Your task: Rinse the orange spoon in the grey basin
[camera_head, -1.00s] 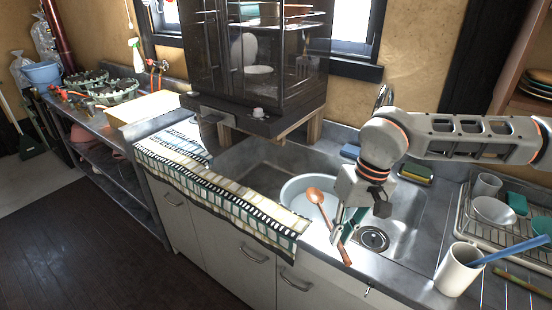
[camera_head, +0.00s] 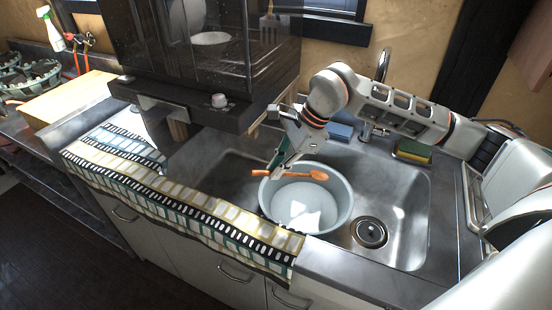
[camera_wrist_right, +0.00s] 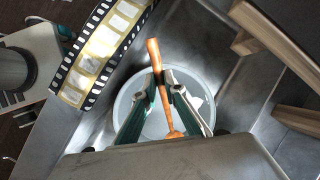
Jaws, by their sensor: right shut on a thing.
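The orange spoon (camera_head: 318,175) is held level above the back left part of the grey basin (camera_head: 346,205). Its handle points left past the basin's rim and its bowl points right. My right gripper (camera_head: 277,170) is shut on the handle. In the right wrist view, the spoon (camera_wrist_right: 154,58) runs between the two fingers of the gripper (camera_wrist_right: 159,88), with the basin (camera_wrist_right: 206,78) below. The basin is round and stands in the metal sink; bright patches show inside, and I cannot tell whether it holds water. My left gripper is out of view.
A dark glass-fronted cabinet (camera_head: 205,60) stands close behind and left of the basin. A patterned towel (camera_head: 185,205) lies over the counter's front edge. The tap (camera_head: 382,70) rises behind the sink, near a sponge (camera_head: 413,152). The drain (camera_head: 369,232) is clear.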

